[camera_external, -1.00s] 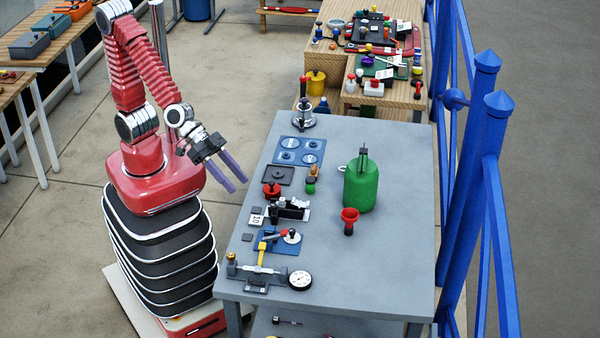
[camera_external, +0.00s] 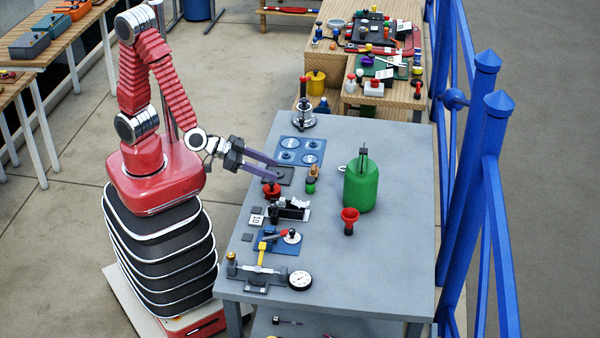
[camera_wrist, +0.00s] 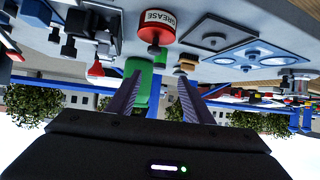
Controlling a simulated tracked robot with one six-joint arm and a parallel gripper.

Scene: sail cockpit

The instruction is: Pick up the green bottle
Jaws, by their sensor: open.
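The green bottle (camera_external: 361,186) stands upright on the grey table, right of its middle, with a dark fitting on top and a small light-coloured ring at its side. My gripper (camera_external: 273,169) is open and empty at the table's left edge, its fingers pointing right. It is left of the bottle and clearly apart from it. The wrist view looks upside down; there the bottle's green body (camera_wrist: 147,92) shows between my fingers (camera_wrist: 160,82), partly hidden by them.
A red funnel-shaped item (camera_external: 349,218) is just in front of the bottle. Blue railings (camera_external: 488,180) run along the right. The table right of the bottle is clear.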

